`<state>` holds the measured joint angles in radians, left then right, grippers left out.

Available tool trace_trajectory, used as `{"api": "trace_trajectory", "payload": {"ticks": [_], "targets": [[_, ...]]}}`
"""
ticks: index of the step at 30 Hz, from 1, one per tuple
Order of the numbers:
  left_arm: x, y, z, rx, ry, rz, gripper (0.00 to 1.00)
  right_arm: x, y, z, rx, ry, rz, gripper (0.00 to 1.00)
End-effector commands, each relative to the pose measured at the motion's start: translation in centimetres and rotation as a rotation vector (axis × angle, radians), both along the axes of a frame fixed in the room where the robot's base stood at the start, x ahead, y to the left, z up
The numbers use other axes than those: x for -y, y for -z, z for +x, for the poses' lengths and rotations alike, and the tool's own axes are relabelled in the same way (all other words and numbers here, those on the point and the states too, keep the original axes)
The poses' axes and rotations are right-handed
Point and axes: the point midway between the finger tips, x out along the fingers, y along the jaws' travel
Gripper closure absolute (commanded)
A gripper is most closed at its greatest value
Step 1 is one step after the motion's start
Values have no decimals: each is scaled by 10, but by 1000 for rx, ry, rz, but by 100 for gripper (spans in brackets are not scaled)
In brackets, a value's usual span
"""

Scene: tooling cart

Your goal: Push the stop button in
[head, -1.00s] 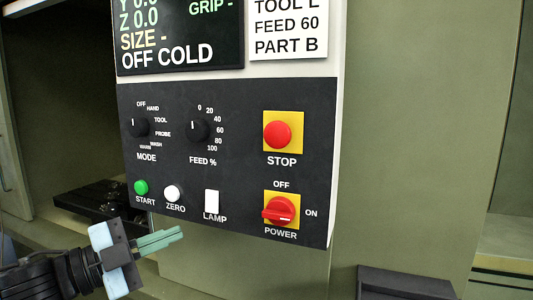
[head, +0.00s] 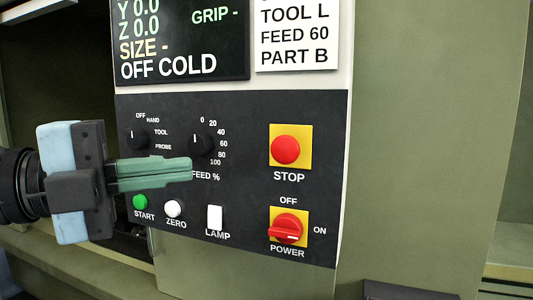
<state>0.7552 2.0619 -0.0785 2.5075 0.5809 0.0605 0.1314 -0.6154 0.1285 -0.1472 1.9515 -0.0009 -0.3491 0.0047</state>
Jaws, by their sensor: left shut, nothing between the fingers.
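The stop button (head: 285,149) is a round red button on a yellow square plate, at the right of the dark control panel (head: 240,190). It stands out from its plate. My left gripper (head: 190,170) comes in from the left, with its pale green fingers shut and empty, pointing right. In the picture its tips are left of the stop button and slightly lower, apart from it, over the feed dial label. The fingers hide part of the mode dial's label. My right gripper is not in view.
The red power switch (head: 288,228) sits on a yellow plate below the stop button. The feed dial (head: 201,145), mode dial (head: 138,140), green start button (head: 140,202), white zero button (head: 173,208) and lamp switch (head: 215,217) are near my gripper. A screen (head: 180,40) is above.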

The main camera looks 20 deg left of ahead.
Motion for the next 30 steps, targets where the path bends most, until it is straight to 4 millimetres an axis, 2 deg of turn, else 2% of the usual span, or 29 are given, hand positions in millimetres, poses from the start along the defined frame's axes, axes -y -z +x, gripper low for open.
{"api": "trace_trajectory", "payload": {"ticks": [11, 23, 30], "targets": [[1, 1, 2, -1, 1, 0, 100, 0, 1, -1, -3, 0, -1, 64], [18, 2, 18, -4, 2, -1, 100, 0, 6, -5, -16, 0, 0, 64], [32, 6, 35, -11, -1, 2, 100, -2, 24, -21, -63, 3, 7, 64]]}}
